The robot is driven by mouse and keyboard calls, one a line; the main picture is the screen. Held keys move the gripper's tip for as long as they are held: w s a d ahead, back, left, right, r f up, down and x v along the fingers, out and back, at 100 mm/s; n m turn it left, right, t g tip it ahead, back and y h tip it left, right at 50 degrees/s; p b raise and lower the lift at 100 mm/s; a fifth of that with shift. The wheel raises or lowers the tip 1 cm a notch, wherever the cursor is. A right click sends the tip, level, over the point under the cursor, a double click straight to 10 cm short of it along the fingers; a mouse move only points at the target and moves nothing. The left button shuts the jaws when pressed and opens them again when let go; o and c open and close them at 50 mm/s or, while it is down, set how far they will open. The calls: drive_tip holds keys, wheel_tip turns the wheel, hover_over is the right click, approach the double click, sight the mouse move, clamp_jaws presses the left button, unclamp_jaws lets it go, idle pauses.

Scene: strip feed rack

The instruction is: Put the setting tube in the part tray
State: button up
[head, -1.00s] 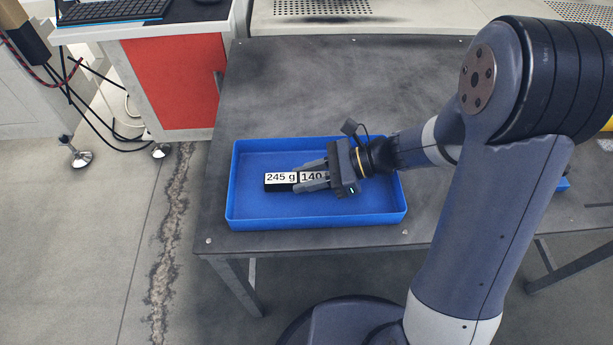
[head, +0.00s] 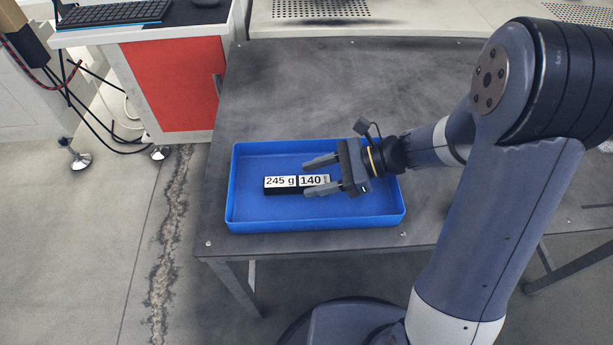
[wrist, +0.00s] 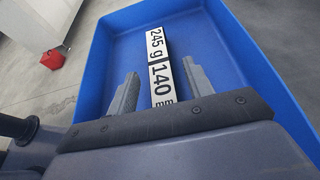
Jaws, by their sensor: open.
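The setting tube (head: 283,183) is a dark bar with white labels reading "245 g" and "140". It lies flat inside the blue part tray (head: 315,222), near the tray's middle. My gripper (head: 319,175) is open over the right half of the tray, its two fingers apart and pointing left around the tube's right end. In the wrist view the setting tube (wrist: 158,60) runs away from me between the spread fingers (wrist: 160,88), with clear gaps at both sides. The tube's near end is hidden by my gripper body. The tray (wrist: 85,65) also shows there.
The tray stands on a dark metal table (head: 320,85), near its front edge. The table behind the tray is clear. A cabinet with a red door (head: 178,85) stands to the left.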

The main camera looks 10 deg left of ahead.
drive_tip(key=p+v, duration=0.1)
drive_tip(key=v, duration=0.8)
drive_tip(key=shift+d, duration=0.2)
drive_tip(key=shift+d, duration=0.1)
